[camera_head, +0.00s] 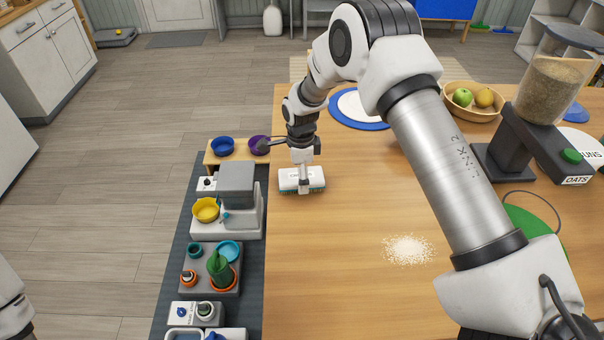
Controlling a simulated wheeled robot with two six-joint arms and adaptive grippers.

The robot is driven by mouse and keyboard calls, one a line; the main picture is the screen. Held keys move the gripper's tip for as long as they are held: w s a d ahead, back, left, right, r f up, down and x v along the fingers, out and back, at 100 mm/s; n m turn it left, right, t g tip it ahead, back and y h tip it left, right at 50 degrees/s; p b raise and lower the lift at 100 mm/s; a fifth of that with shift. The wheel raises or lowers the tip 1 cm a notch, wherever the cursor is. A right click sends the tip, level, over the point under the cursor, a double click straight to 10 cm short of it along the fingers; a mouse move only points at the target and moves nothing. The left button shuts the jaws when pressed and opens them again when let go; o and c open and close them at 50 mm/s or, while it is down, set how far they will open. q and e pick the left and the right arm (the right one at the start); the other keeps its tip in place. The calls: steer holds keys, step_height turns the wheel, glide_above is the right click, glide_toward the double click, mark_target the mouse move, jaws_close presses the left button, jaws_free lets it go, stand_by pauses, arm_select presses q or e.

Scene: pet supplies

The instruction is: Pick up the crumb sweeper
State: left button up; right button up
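The crumb sweeper (288,181) is a white block with teal bristles along its lower edge. It is at the left edge of the wooden table, bristles down, and appears to rest on the tabletop. My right arm reaches across from the right, and my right gripper (304,184) points down at the middle of the sweeper. Its fingers overlap the sweeper; whether they are closed on it is too small to tell. Only a bit of my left arm shows at the lower left edge, and its gripper is out of view.
A pile of pale crumbs (408,250) lies on the table. A blue-rimmed plate (341,115), a fruit bowl (473,112) and an oats dispenser (510,140) stand farther back. Left of the table are a grey machine (238,180), a yellow bowl (206,209), and blue and purple bowls (223,146).

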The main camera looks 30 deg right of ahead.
steer(key=shift+d+f, duration=0.2)
steer(key=shift+f, duration=0.15)
steer(key=shift+s+a+r, duration=0.15)
steer(key=shift+a, duration=0.05)
steer(key=shift+c, duration=0.4)
steer(key=shift+a+r, duration=0.1)
steer(key=shift+a, duration=0.05)
steer(key=c, duration=1.1)
steer(key=shift+c, duration=0.6)
